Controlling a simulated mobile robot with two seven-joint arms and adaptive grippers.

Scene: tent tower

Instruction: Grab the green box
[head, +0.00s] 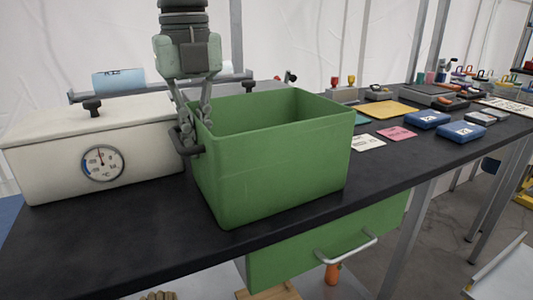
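The green box (275,160) is an open-topped bin standing upright on the dark tabletop, near its front edge. A dark handle (188,144) is on its left side. My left gripper (198,128) points down from above at that left side, with its fingers at the handle and rim. Whether the fingers are closed on the handle or only around it is hard to see. The inside floor of the box is hidden. My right gripper is not in view.
A white lidded box with a dial (60,150) stands close on the left. Blue cases (427,120), cards and tools lie to the right on the dark table (400,165). A green drawer-like box with a silver handle (300,255) is below the tabletop.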

